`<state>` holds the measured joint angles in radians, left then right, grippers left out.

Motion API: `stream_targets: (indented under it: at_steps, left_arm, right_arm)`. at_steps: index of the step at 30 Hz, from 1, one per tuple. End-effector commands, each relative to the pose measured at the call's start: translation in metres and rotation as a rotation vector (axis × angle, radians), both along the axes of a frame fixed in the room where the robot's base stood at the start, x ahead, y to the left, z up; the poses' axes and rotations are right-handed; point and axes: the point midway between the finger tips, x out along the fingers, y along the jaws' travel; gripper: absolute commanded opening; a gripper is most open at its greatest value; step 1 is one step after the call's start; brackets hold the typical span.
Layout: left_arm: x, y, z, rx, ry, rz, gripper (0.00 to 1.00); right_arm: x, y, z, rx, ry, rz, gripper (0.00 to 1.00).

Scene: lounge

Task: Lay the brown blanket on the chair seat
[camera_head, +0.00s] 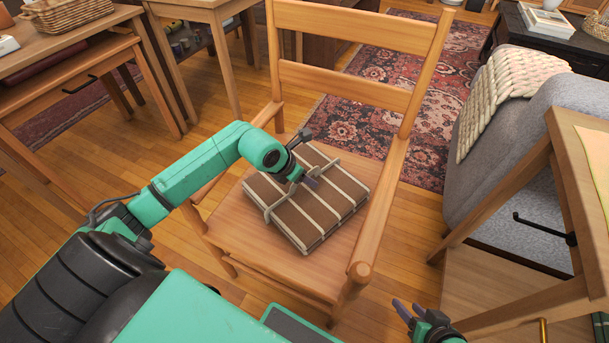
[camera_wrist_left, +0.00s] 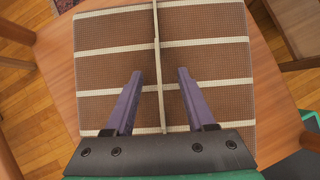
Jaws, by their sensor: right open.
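The brown blanket (camera_head: 318,217) is a folded, flat block with cream stripes, lying on the wooden seat of the chair (camera_head: 228,215). A thin cream strip crosses its stripes over the top. My left gripper (camera_head: 305,182) is over the blanket. In the left wrist view the blanket (camera_wrist_left: 205,65) fills the middle, and the left gripper's purple fingers (camera_wrist_left: 158,75) are apart, one on each side of the strip, with nothing clamped between them. I cannot tell whether the fingertips touch the cloth. My right gripper (camera_head: 410,310) is open and empty at the bottom right, away from the chair.
The chair's armrests (camera_head: 380,205) flank the seat, and its slatted back (camera_head: 340,88) rises behind. A wooden desk (camera_head: 70,60) stands left, a grey sofa with a knitted throw (camera_head: 505,90) right. A wooden table (camera_head: 565,170) stands at the right edge.

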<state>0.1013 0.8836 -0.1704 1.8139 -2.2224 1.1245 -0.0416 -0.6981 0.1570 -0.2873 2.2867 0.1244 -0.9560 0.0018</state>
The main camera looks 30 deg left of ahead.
Motion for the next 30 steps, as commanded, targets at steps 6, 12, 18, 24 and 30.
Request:
stream_targets:
  at_steps: [6,12,18,24,30]
  left_arm:
    - [0.000,0.000,0.001,0.000,-0.001,0.000,0.55]
    - [-0.009,0.005,0.019,0.002,-0.002,0.002,0.55]
    - [-0.036,0.014,0.061,0.007,0.003,-0.001,0.55]
    - [-0.056,0.020,0.093,-0.002,0.003,0.002,0.55]
    - [-0.061,0.021,0.102,-0.001,0.000,-0.001,0.55]
  right_arm:
    - [0.000,0.000,0.000,-0.001,0.001,0.000,0.50]
    - [-0.004,-0.011,0.011,-0.037,0.053,-0.003,0.50]
    - [-0.021,-0.042,0.033,-0.133,0.196,-0.020,0.50]
    - [-0.042,-0.068,0.054,-0.208,0.332,-0.045,0.50]
    - [-0.052,-0.077,0.060,-0.232,0.382,-0.055,0.50]
